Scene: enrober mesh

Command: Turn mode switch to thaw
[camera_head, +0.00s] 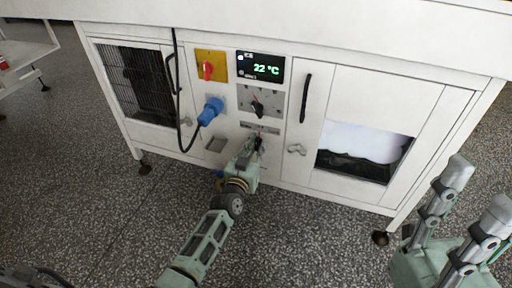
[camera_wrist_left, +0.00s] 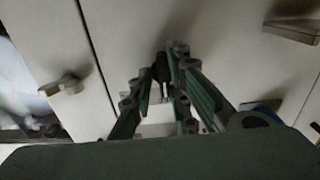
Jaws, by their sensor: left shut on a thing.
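The mode switch is a small dark knob on a pale plate (camera_head: 262,129) low on the white cabinet's control panel, below a larger dial. My left gripper (camera_head: 258,143) is at this switch, fingers shut on it and hiding most of it. In the left wrist view, the fingers (camera_wrist_left: 168,62) close around a dark knob (camera_wrist_left: 162,66) on the white panel. Which way the switch points and its label cannot be read. My right gripper (camera_head: 478,188) is open and empty at the lower right, away from the cabinet.
Above the switch are a black dial (camera_head: 257,107), a display (camera_head: 261,68) reading 22 °C and a red switch (camera_head: 207,70) on yellow. A blue plug (camera_head: 210,111) with a black cable is at the left. A door handle (camera_head: 306,98) is to the right.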

